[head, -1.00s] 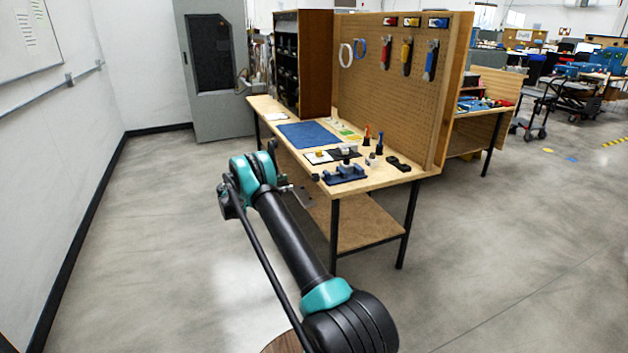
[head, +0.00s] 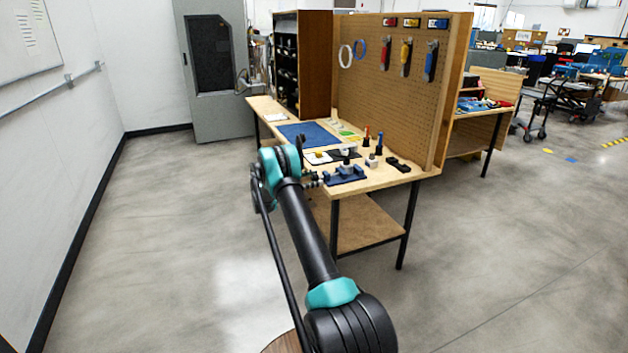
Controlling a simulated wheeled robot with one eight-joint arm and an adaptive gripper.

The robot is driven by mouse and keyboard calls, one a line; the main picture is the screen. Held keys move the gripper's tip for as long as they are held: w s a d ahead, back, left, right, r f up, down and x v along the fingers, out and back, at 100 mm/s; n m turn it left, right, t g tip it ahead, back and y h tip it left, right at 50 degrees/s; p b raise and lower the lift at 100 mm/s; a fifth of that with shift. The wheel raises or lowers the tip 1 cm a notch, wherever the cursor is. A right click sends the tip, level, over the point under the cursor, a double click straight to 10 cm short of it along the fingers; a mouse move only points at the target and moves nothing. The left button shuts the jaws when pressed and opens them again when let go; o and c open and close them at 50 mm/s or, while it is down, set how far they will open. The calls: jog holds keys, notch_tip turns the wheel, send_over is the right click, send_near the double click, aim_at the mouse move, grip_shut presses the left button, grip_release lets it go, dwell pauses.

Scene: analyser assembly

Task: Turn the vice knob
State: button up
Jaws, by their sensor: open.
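The blue vice (head: 347,176) sits at the near edge of the workbench, with a small grey part on top at its jaws. Its knob lies at the vice's left end, and my arm's end now largely covers that spot, so I cannot make the knob out. My gripper (head: 314,179) is small in the head view, at the bench's front edge just left of the vice. It is open. I cannot tell whether its fingers are around the knob or only beside it.
A pegboard (head: 390,105) with hanging tools stands behind. The floor in front is clear.

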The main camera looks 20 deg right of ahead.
jog(key=c, duration=1.2)
jog(key=shift+o, duration=0.2)
jog(key=shift+m, duration=0.3)
